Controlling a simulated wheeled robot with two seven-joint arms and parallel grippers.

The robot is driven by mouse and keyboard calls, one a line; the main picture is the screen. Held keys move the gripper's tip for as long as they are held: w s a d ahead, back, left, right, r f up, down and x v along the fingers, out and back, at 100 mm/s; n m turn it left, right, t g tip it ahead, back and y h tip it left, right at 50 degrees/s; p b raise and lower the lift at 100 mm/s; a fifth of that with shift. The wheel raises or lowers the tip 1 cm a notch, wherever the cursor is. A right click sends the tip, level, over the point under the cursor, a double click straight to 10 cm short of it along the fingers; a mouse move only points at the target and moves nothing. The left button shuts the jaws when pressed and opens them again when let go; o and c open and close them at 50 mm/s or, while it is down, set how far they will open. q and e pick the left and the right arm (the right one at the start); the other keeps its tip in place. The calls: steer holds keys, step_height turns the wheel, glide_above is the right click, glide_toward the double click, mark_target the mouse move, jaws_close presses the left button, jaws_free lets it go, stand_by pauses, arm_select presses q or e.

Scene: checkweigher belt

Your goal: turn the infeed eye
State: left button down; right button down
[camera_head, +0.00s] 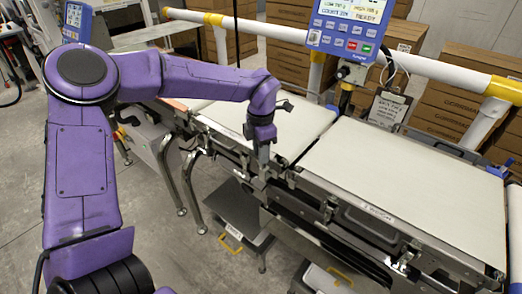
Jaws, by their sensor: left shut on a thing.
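My left gripper (263,158) points down at the near edge of the checkweigher, by the gap between the two white belts. It is shut on a small part there, taken to be the infeed eye, which the fingers and wrist mostly hide. I cannot make out which way the eye faces. The infeed belt (300,125) lies behind and to the left of the gripper, and the longer weigh belt (415,185) lies to its right. Both belts are empty. My right gripper is not in view.
A blue display panel (350,30) stands behind the belts, beside a white and yellow guard rail (445,72). Stacked brown cartons (440,110) stand further back. Metal brackets and legs (190,185) line the near side. Grey floor (165,245) is open at the lower left.

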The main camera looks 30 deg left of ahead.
arm_select(q)
steer(key=n, duration=0.3)
steer(key=shift+d+f, duration=0.1)
steer(key=shift+d, duration=0.05)
steer(key=shift+d+n+b, duration=0.1)
steer(key=shift+n+b, duration=0.25)
steer(key=shift+n, duration=0.95)
steer(key=c, duration=0.8)
jaws_free()
steer(key=shift+c, duration=0.2)
step_height(320, 180, up, 11)
steer(key=shift+f, duration=0.1)
steer(key=shift+s+f, duration=0.1)
